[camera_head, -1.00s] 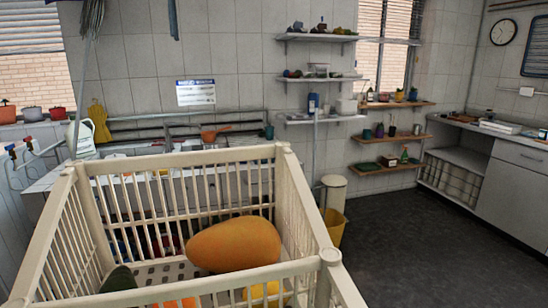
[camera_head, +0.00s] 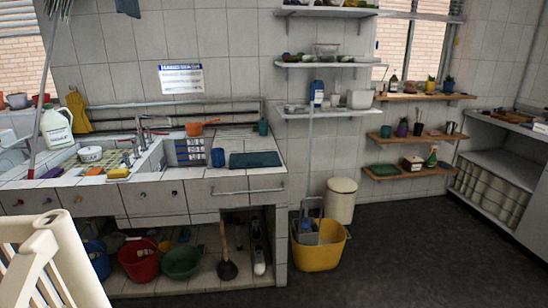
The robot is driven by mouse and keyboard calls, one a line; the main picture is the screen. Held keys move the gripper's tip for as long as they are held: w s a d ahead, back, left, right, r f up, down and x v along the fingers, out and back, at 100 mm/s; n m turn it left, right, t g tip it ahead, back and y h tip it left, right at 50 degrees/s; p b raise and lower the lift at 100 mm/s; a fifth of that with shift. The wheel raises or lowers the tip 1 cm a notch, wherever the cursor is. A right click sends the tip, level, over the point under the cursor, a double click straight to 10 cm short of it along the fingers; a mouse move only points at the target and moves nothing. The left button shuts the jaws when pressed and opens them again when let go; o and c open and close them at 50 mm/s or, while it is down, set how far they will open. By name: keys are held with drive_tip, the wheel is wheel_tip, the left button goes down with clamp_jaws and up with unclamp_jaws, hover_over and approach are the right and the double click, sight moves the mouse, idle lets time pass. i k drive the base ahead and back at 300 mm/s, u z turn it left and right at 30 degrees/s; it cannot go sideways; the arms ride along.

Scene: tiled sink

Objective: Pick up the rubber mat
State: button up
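A flat dark teal mat (camera_head: 255,159), which looks like the rubber mat, lies on the tiled counter (camera_head: 228,145) to the right of the sink. Its whole top shows and nothing rests on it. My gripper is not in view.
A cream slatted crib (camera_head: 62,262) fills the lower left corner. A yellow mop bucket (camera_head: 319,246) and a cream bin (camera_head: 341,200) stand right of the counter. Red (camera_head: 138,262) and green tubs (camera_head: 182,262) sit below it. The dark floor (camera_head: 400,265) at right is clear.

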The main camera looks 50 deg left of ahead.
sight(262, 159)
drive_tip(key=i, duration=1.3)
drive_tip(key=u, duration=1.8)
drive_tip(key=i, duration=1.45)
drive_tip(key=u, duration=0.6)
drive_tip(key=i, duration=0.5)
